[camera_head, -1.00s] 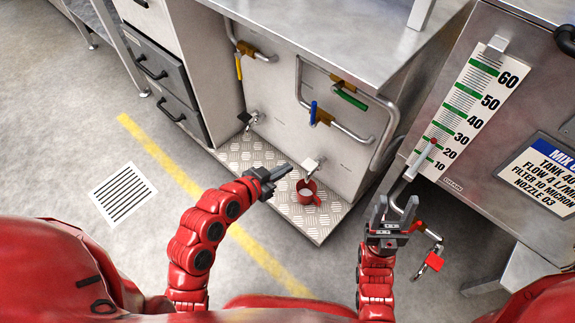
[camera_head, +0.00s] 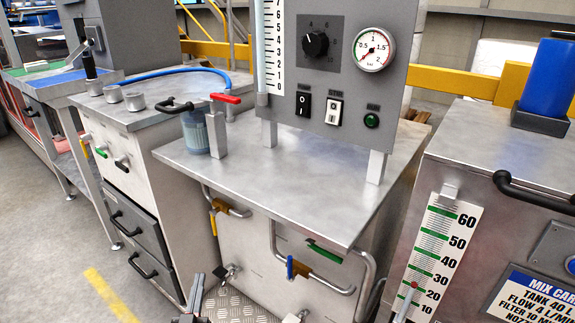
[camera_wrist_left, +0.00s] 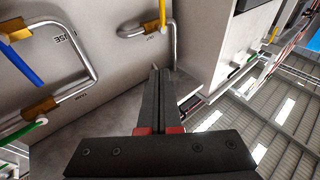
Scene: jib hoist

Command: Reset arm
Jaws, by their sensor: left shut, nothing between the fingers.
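My left gripper (camera_head: 193,300) shows at the bottom edge of the head view, in front of the lower part of the metal cabinet (camera_head: 235,245). In the left wrist view its two dark fingers (camera_wrist_left: 161,95) lie together with nothing between them. They point toward the cabinet's pipework side.
Pipes with a blue-handled valve (camera_head: 290,267) and a green-handled valve (camera_head: 324,252) stand out from the cabinet front. A steel worktop (camera_head: 290,190) overhangs them. A mix cart with a level scale (camera_head: 437,250) stands at right. Grey floor (camera_head: 60,235) is clear at left.

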